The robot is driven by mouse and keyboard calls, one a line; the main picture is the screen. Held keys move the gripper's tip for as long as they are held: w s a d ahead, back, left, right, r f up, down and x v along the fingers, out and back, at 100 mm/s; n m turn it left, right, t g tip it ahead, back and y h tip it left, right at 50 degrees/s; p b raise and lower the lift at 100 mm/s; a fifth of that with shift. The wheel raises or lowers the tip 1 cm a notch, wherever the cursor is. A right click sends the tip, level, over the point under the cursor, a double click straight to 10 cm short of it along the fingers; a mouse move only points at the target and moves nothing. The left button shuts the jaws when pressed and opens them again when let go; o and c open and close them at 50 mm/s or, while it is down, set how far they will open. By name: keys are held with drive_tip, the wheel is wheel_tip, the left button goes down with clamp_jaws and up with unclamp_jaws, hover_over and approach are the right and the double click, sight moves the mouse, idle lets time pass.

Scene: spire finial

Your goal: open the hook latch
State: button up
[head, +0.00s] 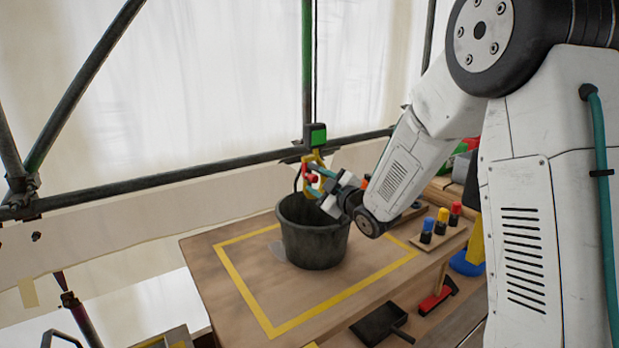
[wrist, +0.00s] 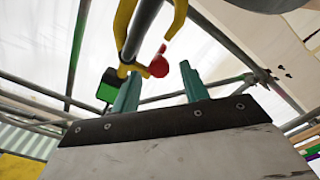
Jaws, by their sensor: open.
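A yellow hook (head: 314,160) hangs under a green and black block (head: 318,134) above the bucket. Its red latch part (head: 311,178) shows at the hook's side. In the wrist view the yellow hook (wrist: 124,28) is at the top, with a grey bar across it, and the red latch knob (wrist: 159,65) shows between and just beyond my fingertips. My gripper (head: 315,178) is beside the hook, above the bucket's rim. Its teal fingers (wrist: 161,82) are apart with nothing held between them; whether one touches the latch I cannot tell.
A dark bucket (head: 315,245) stands on a wooden board (head: 215,262) inside a yellow taped outline. A scaffold rail (head: 150,188) crosses behind.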

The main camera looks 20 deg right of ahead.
sight(315, 179)
drive_tip(key=x, duration=0.5)
